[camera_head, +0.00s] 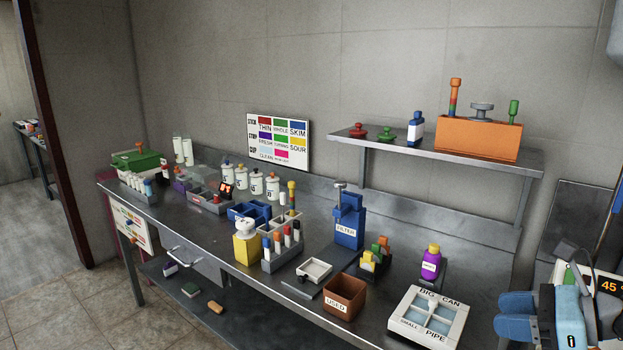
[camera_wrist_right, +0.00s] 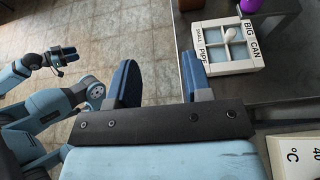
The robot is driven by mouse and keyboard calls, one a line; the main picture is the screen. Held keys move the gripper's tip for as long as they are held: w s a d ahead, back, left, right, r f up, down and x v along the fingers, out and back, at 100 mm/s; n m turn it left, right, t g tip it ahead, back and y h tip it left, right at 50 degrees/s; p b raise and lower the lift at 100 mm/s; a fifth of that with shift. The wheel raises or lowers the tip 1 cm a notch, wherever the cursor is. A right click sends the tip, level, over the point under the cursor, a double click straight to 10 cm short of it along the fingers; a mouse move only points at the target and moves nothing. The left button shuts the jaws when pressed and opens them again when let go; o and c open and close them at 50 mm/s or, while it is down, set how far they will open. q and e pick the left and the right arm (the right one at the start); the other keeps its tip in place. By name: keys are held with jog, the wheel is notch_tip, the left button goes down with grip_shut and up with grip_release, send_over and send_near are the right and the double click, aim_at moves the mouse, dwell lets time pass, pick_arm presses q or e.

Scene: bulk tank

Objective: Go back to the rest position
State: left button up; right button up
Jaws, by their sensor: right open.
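My right gripper (camera_head: 512,314) is at the lower right of the head view, off the bench's right end. In the right wrist view its two blue fingers (camera_wrist_right: 158,80) stand wide apart with nothing between them, above the tiled floor. My left gripper is outside the head view. In the right wrist view a small blue-grey arm end of mine (camera_wrist_right: 66,57) shows at the upper left, too small to read its jaws. A white four-compartment box (camera_head: 428,316) marked BIG CAN, SMALL and PIPE sits on the bench near my right gripper; it also shows in the right wrist view (camera_wrist_right: 202,48).
The steel bench (camera_head: 375,313) holds a brown USED bin (camera_head: 343,297), a purple bottle (camera_head: 431,262), a blue FILTER unit (camera_head: 349,225) and several racks. A wall shelf (camera_head: 390,154) carries an orange block (camera_head: 478,139). A display reading 45 (camera_head: 607,287) is close to my right gripper.

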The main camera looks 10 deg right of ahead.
jog(key=a+f+m+t+y+b, duration=0.1)
jog(key=a+f+m+t+b, duration=0.3)
jog(key=a+f+m, duration=1.2)
jog(key=s+a+f+m+g+h+b, duration=0.1)
jog(key=s+f+m+h+b, duration=0.15)
jog(key=f+m, duration=0.6)
jog(key=s+a+f+m+h+b, duration=0.2)
jog(key=s+f+m, duration=0.2)
jog(key=f+m, duration=0.4)
jog(key=s+a+f+m+g+h+b, duration=0.15)
jog(key=s+f+m, duration=0.35)
jog(key=m, duration=0.5)
pick_arm(q)
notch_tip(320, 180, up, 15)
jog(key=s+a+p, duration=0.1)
jog(key=p, duration=2.7)
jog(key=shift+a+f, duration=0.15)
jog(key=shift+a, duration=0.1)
pick_arm(e)
notch_tip(320, 180, up, 17)
jog(key=d+h, duration=0.1)
jog(key=d, duration=0.2)
jog(key=shift+f+n, duration=0.15)
jog(key=shift+n, duration=0.2)
